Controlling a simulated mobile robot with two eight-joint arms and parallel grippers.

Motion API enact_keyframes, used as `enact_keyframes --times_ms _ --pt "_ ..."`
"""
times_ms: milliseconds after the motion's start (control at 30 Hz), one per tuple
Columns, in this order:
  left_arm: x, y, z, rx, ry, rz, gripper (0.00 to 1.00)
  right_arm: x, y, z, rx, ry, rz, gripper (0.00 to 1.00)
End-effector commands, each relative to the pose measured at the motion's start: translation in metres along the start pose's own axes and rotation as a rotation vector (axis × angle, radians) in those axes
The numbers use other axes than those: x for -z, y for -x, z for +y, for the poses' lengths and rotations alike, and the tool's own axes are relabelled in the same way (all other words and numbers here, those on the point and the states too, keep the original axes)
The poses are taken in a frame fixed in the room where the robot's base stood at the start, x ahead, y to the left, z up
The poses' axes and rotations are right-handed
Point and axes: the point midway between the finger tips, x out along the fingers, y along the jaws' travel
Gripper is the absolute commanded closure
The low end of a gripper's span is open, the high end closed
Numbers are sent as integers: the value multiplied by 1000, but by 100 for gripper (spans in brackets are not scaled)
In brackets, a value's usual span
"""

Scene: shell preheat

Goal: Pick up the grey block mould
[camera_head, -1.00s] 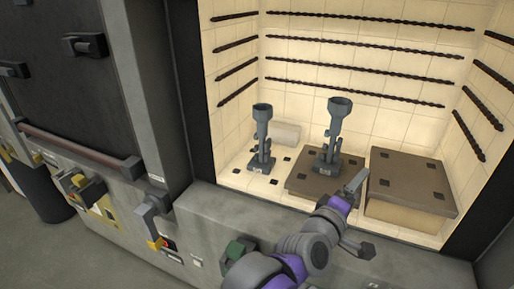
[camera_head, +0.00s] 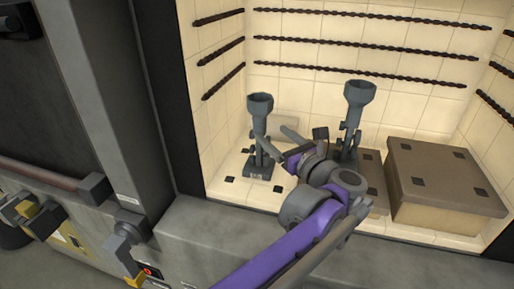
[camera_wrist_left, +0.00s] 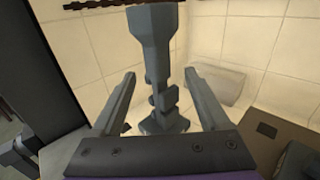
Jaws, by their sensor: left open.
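Two grey moulds with cup tops and stems stand upright in the lit chamber. The left mould (camera_head: 260,120) stands on the tiled floor. The right mould (camera_head: 353,112) stands on a low brown slab, its lower part partly hidden by my arm. I cannot tell from shape alone which is the block mould. My left gripper (camera_head: 268,134) is open at the left mould. In the left wrist view its fingers (camera_wrist_left: 160,73) lie on either side of the left mould's stem (camera_wrist_left: 157,62), with visible gaps. The mould's foot is partly hidden behind the gripper body.
A tall block with a brown top (camera_head: 440,172) stands at the right. A pale cylinder (camera_head: 288,126) lies behind the left mould, also in the left wrist view (camera_wrist_left: 217,82). Dark twisted rods line the walls. The chamber's front ledge (camera_head: 185,235) crosses below.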

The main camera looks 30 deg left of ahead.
Motion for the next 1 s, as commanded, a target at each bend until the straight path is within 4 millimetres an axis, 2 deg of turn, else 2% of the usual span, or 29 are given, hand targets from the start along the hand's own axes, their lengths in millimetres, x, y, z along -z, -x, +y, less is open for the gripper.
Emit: enact_keyframes --times_ms 33,200,433,700,1000 --pt "-1 -12 1 -4 -1 -1 21 0 1 0 0 0 0 31" --pt "-1 -38 1 -1 -2 -2 21 1 2 0 0 0 1 31" --pt "0 -55 2 0 -3 -2 21 1 2 0 0 0 1 31" --pt "4 -93 4 1 -2 -3 21 2 3 0 0 0 1 31" --pt "4 -99 4 3 -3 -2 21 2 3 0 0 0 1 31"
